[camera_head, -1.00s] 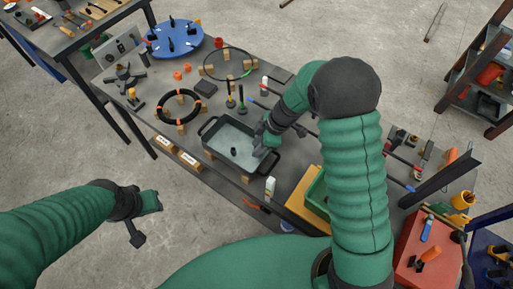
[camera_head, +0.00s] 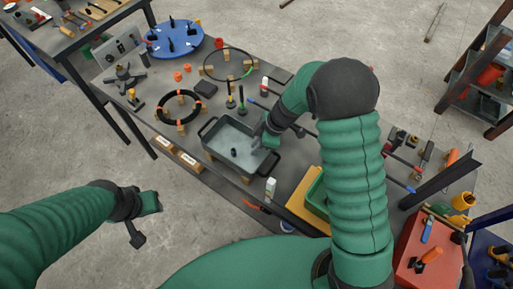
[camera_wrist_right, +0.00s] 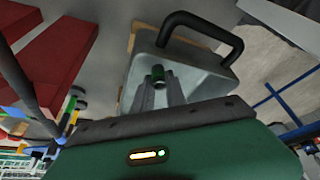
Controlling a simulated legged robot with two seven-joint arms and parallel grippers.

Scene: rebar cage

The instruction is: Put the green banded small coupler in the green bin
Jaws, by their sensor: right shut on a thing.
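My right gripper (camera_wrist_right: 159,95) is shut on a small dark coupler with a green band (camera_wrist_right: 158,74), which shows between the fingertips in the wrist view. In the head view the right gripper (camera_head: 257,142) is over the right part of the grey tray (camera_head: 213,153); the held coupler is too small to make out there. The green bin (camera_head: 315,196) stands right of the tray, partly hidden behind my right arm. My left gripper (camera_head: 148,205) hangs off the table at the left; its jaws are too unclear to read.
Another small dark piece (camera_head: 234,152) stands in the tray. The tray's black handle (camera_wrist_right: 205,30) rises near the gripper in the wrist view. A white bottle (camera_head: 270,187) stands between tray and bin. Upright posts (camera_head: 241,100) stand behind the tray.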

